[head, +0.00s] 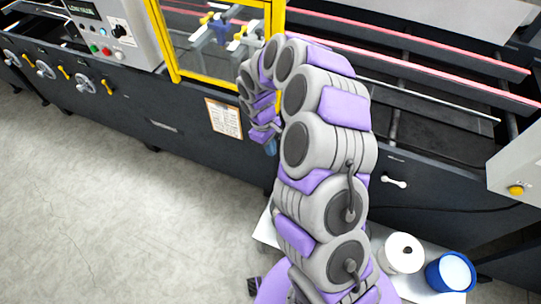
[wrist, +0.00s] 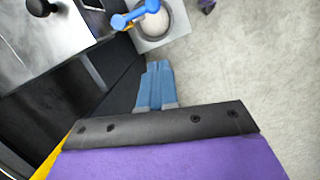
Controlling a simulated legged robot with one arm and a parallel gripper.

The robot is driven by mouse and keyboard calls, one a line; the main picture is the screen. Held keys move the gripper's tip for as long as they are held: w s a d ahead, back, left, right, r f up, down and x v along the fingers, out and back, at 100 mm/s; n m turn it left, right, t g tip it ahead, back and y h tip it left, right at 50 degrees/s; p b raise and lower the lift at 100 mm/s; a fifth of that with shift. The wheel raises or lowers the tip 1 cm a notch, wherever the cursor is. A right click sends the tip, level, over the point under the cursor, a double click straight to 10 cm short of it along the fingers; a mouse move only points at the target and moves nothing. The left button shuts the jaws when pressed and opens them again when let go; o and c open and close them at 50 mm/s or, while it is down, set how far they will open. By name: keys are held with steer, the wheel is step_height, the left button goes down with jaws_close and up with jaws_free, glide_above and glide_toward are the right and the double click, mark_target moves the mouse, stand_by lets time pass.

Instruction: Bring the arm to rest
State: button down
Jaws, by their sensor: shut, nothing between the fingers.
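My arm, grey and purple, rises from the bottom of the head view and curls over to the left in front of the machine. My gripper (head: 271,147) hangs at its end, pointing down beside the machine's dark side panel, and is partly hidden by the arm. In the wrist view its two blue fingers (wrist: 155,86) lie together, shut, with nothing between them. Whether the gripper touches the panel cannot be told; it looks apart from it.
The folder gluer has a yellow-framed guard (head: 228,82), a grey control box (head: 118,35) and red rails (head: 440,58). The floor at left is clear.

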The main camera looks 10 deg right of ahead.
steer(key=s+a+r+m+y, duration=0.1)
steer(key=s+r+m, duration=0.2)
steer(key=s+r, duration=1.35)
steer(key=s+d+r+m, duration=0.1)
steer(key=s+r+m, duration=0.1)
steer(key=s, duration=0.6)
steer(key=s+d+r+m, duration=0.1)
steer(key=s+r+m, duration=0.2)
steer(key=s, duration=0.6)
steer(key=shift+s+d+y, duration=0.2)
steer(key=shift+s+y, duration=0.05)
steer(key=shift+y, duration=0.15)
steer(key=shift+d+r, duration=0.1)
steer(key=shift+d, duration=0.05)
